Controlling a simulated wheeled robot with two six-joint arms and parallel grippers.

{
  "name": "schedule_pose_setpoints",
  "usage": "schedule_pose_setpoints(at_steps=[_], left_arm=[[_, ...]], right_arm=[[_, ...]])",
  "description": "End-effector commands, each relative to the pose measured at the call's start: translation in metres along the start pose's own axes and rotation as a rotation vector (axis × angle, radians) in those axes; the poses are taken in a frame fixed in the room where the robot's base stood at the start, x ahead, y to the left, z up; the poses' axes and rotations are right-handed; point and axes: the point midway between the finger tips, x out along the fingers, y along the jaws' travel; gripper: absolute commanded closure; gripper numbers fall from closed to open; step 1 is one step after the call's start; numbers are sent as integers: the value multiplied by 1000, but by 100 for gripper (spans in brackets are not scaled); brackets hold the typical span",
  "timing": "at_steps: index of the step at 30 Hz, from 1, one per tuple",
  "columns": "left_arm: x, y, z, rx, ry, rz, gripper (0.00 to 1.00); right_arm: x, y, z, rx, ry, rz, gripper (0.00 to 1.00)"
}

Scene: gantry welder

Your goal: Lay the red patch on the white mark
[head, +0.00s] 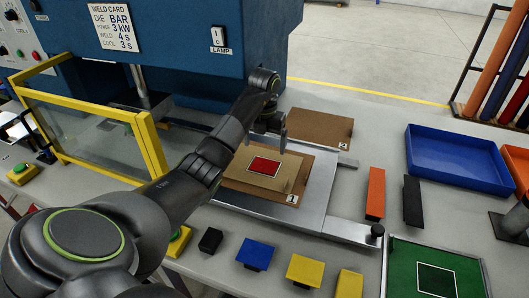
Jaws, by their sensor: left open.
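The red patch (265,166) lies flat on a tan sheet (238,174) on the board marked 1 (230,184). A thin white outline, the white mark (249,171), shows around its edges. The patch appears to sit within the outline. My left gripper (268,143) is just above and behind the patch, pointing down, with its jaws open. One finger shows clearly at its right; the other is partly hidden by my arm. I cannot tell the exact gap between the fingers and the patch. My right gripper is not in view.
The board lies on a metal slide plate (318,190) before the blue welder (180,40). A yellow-framed guard (152,145) stands left. A brown board marked 2 (320,127) lies behind. Blue tray (455,165), orange bar (375,193), black bar (412,202) and green panel (405,265) are right.

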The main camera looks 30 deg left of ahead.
Motion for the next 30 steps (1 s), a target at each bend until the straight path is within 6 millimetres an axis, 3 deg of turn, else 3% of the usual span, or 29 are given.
schedule_pose_setpoints(at_steps=[1,10,30], left_arm=[[-17,0,0,0,-2,0,7],[-45,0,0,0,-1,0,7],[-52,0,0,0,-1,-1,7]], right_arm=[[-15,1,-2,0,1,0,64],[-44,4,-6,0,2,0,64],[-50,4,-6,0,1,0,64]])
